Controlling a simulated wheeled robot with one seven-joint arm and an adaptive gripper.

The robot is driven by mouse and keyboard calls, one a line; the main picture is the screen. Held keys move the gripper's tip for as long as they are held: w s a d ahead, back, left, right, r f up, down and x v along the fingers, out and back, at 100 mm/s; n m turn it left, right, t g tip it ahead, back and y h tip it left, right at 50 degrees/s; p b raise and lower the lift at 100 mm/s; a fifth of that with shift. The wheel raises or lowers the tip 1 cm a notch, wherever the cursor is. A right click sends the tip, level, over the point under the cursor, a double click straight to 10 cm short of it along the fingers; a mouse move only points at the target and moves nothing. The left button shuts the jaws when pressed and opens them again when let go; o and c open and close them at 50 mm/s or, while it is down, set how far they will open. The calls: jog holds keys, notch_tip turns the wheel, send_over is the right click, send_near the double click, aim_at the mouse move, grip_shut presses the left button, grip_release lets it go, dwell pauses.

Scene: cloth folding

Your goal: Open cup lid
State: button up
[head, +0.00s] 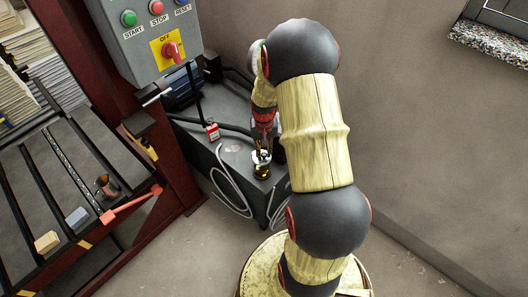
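My gripper (262,150) points down over the dark grey cabinet top. It is small and partly shaded in the head view, so I cannot tell how far apart its fingers are. A small dark and golden object (262,171) is right under the fingertips, perhaps a cup. I cannot make out a lid on it or whether the fingers touch it. A small brown metallic pot or cup (107,186) with a dark handle stands on the slatted bench at the left, well away from my gripper.
The grey cabinet (190,143) carries a red and white box (212,131) and a motor (181,87). White hoses (228,187) hang down its side. A control box (150,38) is above. A red lever (130,205) and small blocks (47,242) are on the left bench.

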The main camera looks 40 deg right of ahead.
grip_shut()
jog(key=shift+w+a+r+p, duration=0.1)
jog(key=shift+r+p, duration=0.05)
jog(key=shift+p, duration=0.25)
jog(key=w+r+g+p, duration=0.1)
jog(key=g+p, duration=0.1)
jog(key=p, duration=0.1)
jog(key=shift+p, duration=0.4)
jog(key=shift+w+a+r+g+p, duration=0.1)
jog(key=shift+w+r+g+p, duration=0.1)
jog(key=shift+w+g+p, duration=0.55)
jog(key=shift+w+r+g+p, duration=0.2)
jog(key=shift+w+g+p, duration=0.15)
jog(key=shift+g+p, duration=0.75)
jog(key=shift+w+g, duration=0.1)
jog(key=shift+g, duration=0.15)
jog(key=o, duration=0.6)
grip_release()
